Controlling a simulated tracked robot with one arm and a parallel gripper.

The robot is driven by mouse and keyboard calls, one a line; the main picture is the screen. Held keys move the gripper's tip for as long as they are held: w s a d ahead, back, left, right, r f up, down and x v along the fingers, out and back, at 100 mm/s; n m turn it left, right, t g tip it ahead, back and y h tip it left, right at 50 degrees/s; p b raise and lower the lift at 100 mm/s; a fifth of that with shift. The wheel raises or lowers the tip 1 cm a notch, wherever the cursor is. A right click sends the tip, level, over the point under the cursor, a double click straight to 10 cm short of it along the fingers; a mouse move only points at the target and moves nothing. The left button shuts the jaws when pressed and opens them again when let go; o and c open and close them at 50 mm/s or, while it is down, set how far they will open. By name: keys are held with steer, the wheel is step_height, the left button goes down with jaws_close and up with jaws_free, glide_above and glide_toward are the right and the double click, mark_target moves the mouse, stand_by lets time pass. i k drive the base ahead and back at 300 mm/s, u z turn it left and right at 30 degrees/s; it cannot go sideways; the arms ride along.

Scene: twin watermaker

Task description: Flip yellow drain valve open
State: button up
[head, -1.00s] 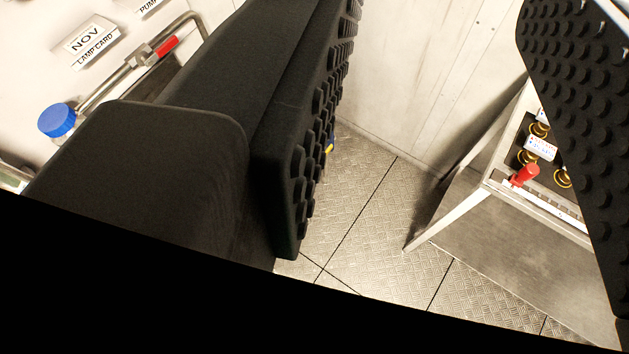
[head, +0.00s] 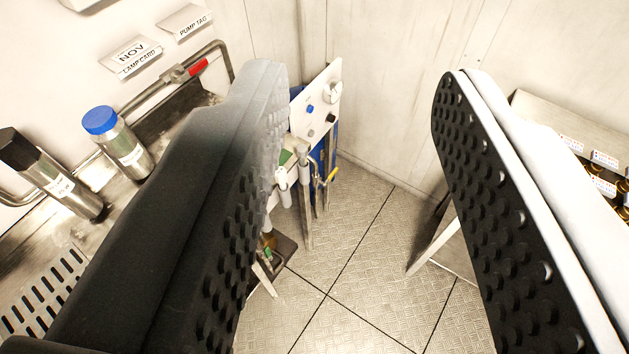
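My gripper (head: 365,85) is open and empty, its two black studded fingers wide apart in the head view. Between them, farther off, a small yellow handle (head: 332,175) shows on the pipework of a blue and white unit by the back corner. It looks like the yellow drain valve, but it is small and its exact position is hard to tell. The gripper is well short of it and does not touch it. The left finger hides part of the unit.
A bench on the left carries a blue-capped bottle (head: 118,142), a black-topped metal cylinder (head: 50,175) and a red-handled pipe valve (head: 197,68). A shelf with labelled brass fittings (head: 605,175) stands at the right. The tiled metal floor (head: 350,270) between is clear.

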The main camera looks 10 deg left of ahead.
mark_target(334, 171)
steer(key=u, duration=0.05)
steer(key=i, duration=1)
steer(key=z, duration=0.05)
